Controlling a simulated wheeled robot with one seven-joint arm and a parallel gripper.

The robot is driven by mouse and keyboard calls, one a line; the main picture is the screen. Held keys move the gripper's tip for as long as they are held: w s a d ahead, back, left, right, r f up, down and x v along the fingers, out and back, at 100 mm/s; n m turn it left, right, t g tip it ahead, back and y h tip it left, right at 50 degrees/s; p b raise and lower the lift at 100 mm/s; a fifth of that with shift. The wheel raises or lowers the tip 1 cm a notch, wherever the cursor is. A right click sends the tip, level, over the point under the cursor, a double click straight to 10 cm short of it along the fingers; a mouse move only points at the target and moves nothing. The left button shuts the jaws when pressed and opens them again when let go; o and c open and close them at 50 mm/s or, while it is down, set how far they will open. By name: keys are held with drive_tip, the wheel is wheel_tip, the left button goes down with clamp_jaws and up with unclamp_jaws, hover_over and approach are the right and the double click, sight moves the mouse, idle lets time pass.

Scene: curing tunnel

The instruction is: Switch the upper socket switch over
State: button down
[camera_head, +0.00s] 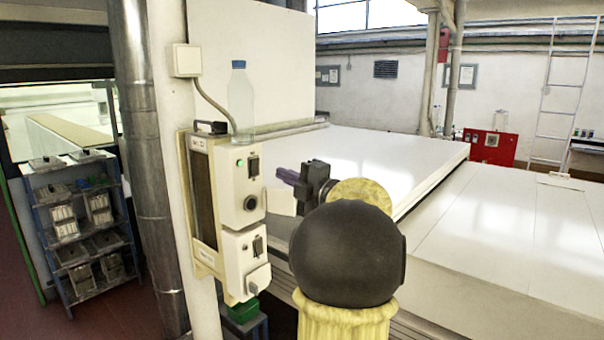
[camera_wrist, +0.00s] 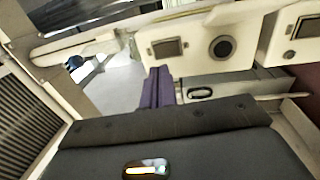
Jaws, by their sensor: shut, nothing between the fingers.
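The cream socket box has an upper unit (camera_head: 228,185) and a lower unit (camera_head: 238,265) on a post. The upper socket switch (camera_head: 253,165) is a dark rectangle on the upper unit, above its round black socket (camera_head: 250,203). In the wrist view a dark rectangular switch (camera_wrist: 166,47) and the round socket (camera_wrist: 222,46) show on the cream face. My gripper (camera_head: 280,173) has purple fingers, shut and empty, pointing at the upper unit from the right. A small gap shows between fingertips and switch. In the wrist view the fingers (camera_wrist: 158,72) lie just below the switch. The switch's position is too small to tell.
A green button (camera_head: 240,162) sits left of the switch. The lower unit has its own switch (camera_head: 258,245). A clear bottle (camera_head: 240,100) with a blue cap stands above the box. A white conveyor surface (camera_head: 400,160) lies behind my arm. A metal pipe (camera_head: 145,150) stands left.

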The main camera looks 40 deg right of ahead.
sight(256, 163)
drive_tip(key=w+p, duration=0.1)
drive_tip(key=w, duration=0.1)
drive_tip(key=w+p, duration=0.1)
drive_tip(key=w, duration=0.1)
drive_tip(key=w+r+p, duration=0.1)
drive_tip(key=w, duration=0.2)
drive_tip(key=shift+a, duration=0.3)
drive_tip(key=shift+w+a, duration=0.15)
drive_tip(key=shift+d+f, duration=0.15)
drive_tip(key=shift+d, duration=0.1)
drive_tip(key=shift+s, duration=0.25)
